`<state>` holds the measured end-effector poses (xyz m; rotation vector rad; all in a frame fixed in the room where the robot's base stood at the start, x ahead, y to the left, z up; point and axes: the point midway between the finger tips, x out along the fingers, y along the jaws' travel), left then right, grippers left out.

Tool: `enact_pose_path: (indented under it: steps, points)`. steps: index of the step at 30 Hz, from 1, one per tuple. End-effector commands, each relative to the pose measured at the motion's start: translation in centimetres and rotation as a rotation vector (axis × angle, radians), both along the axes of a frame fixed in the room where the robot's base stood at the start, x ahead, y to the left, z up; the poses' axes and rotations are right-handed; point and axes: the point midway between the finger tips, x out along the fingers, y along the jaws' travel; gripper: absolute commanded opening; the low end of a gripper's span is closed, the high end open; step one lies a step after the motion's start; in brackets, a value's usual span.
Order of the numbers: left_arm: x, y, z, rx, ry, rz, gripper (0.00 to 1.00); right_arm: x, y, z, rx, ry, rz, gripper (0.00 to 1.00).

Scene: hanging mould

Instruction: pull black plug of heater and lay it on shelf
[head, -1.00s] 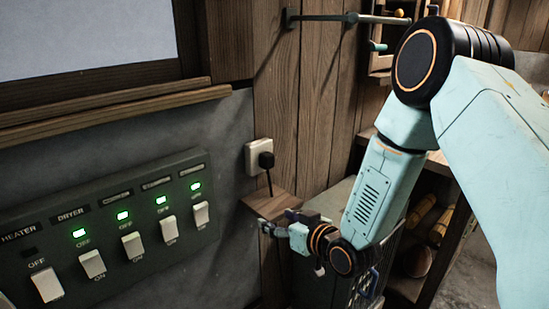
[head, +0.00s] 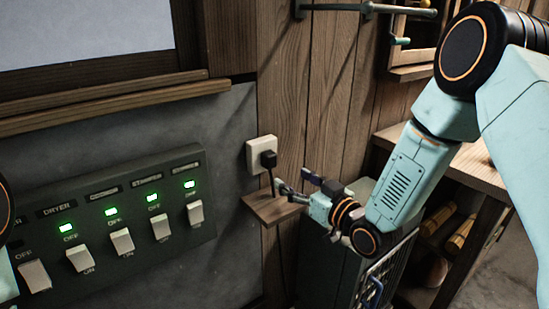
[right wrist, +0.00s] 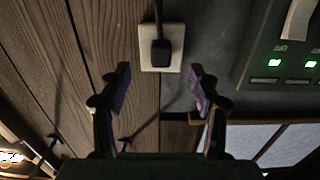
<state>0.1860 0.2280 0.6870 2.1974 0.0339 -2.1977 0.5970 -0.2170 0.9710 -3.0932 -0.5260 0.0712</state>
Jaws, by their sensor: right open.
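The black plug (head: 268,159) sits in the white wall socket (head: 254,150), its cord hanging down past the small wooden shelf (head: 272,208). In the right wrist view the plug (right wrist: 161,53) is ahead of the fingertips, between the lines of the two fingers, with the socket plate (right wrist: 148,66) around it. My right gripper (right wrist: 157,84) is open and empty, and the plug is not between its pads. In the head view the right gripper (head: 292,186) is just above the shelf, to the lower right of the plug. My left gripper is not in view.
A dark green switch panel (head: 110,225) with several lit green lamps is on the wall at left. A grey cabinet (head: 345,240) stands below the shelf at right. A wooden rack (head: 480,170) holds items further right.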

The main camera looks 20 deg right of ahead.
Motion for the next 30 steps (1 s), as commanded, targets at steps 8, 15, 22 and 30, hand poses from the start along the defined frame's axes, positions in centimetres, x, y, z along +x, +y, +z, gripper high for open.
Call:
enact_pose_path:
  steps: [8,15,22,30]
  points:
    - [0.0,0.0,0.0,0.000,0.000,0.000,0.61,-0.1,0.6,1.0,0.003,-0.047,0.013,0.62]
    - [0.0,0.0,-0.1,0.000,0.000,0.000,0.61,-0.1,0.7,0.9,0.003,-0.046,0.012,0.62]
    - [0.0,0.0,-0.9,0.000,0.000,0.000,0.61,1.7,1.2,0.8,0.001,-0.049,0.014,0.62]
    - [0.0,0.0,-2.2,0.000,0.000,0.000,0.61,5.0,2.2,0.8,0.002,-0.048,0.013,0.62]
